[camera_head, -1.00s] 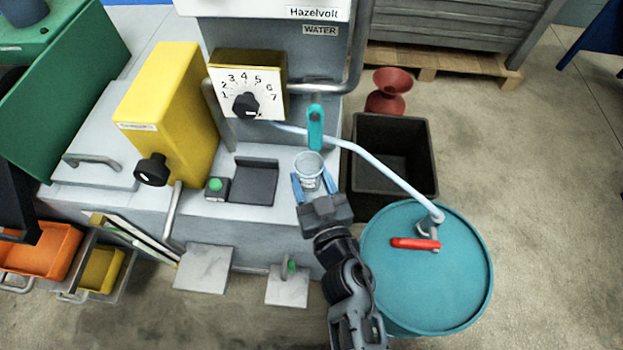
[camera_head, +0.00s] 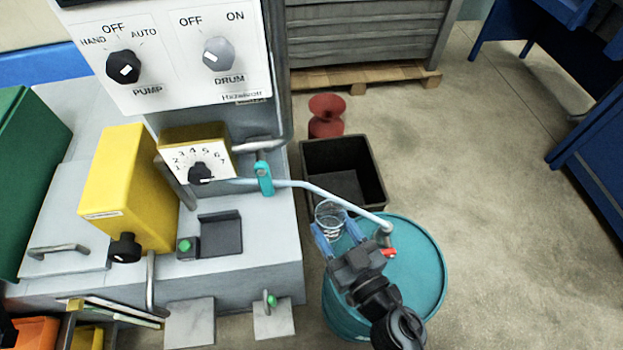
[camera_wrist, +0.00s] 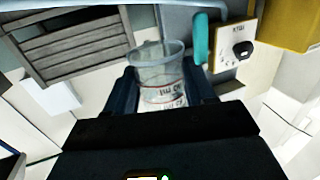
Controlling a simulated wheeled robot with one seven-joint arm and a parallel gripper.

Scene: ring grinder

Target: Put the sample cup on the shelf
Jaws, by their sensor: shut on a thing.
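The sample cup (camera_head: 331,214) is clear, with a printed label band. My gripper (camera_head: 328,233) is shut on it, with blue fingers on either side. In the head view the cup appears between the machine's right edge and the teal drum, over the black bin's front edge. In the wrist view the cup (camera_wrist: 160,75) sits between my fingers (camera_wrist: 165,92), its open rim toward the top of the picture. The label shows red and black print, too small to read. I cannot tell whether the cup holds anything. No shelf can be made out for certain.
A teal drum (camera_head: 420,265) with a red-handled valve and a pale hose (camera_head: 330,197) stands close by my gripper. The grey machine (camera_head: 255,240) is at left. Floor at right is clear.

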